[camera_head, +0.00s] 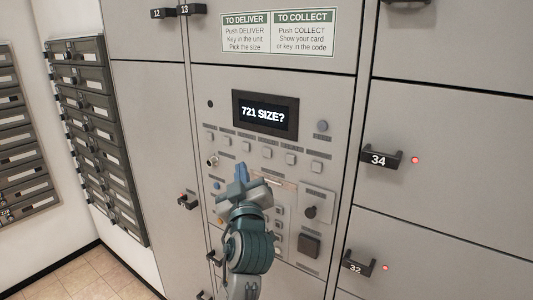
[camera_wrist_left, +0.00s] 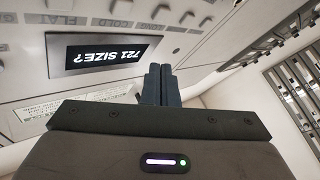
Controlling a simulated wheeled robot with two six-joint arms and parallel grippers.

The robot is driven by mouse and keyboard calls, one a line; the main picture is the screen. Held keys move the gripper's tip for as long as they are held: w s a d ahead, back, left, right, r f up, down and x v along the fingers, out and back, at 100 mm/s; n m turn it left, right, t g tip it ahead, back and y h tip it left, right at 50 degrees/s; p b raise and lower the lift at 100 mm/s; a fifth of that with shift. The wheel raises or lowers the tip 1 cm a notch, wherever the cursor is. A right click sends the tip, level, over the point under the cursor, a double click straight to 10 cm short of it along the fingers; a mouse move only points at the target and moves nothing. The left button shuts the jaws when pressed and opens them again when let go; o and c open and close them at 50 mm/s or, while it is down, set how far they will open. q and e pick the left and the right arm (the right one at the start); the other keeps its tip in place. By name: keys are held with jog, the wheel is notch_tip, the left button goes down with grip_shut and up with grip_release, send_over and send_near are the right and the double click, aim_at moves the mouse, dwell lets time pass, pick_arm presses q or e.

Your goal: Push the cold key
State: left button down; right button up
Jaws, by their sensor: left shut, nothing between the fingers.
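My left gripper (camera_head: 240,174) is in front of the key panel, below the row of grey size keys (camera_head: 266,153). It is shut and empty; its two fingers (camera_wrist_left: 160,84) lie together in the left wrist view. That view shows the panel upside down, with a small COLD label (camera_wrist_left: 97,18) between the FLAT and LONG labels at the top left. The key labels are too small to read in the head view, so I cannot tell there which key is the cold one. The dark display (camera_head: 265,115) reads "721 SIZE?". My right gripper is not in view.
More buttons sit lower on the panel, partly hidden behind my left arm. A plate with a knob (camera_head: 311,212) and a dark square (camera_head: 308,244) are at the right. Locker doors with black handles (camera_head: 381,159) flank the panel. Dark mailboxes (camera_head: 95,130) line the left wall.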

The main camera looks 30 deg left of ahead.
aim_at(267, 152)
pick_arm(q)
jog(key=w, duration=0.4)
jog(key=w+b, duration=0.1)
jog(key=w, duration=0.2)
jog(key=shift+d, duration=0.25)
dwell(0.3)
dwell(0.9)
dwell(0.5)
jog(key=shift+w+b, duration=0.45)
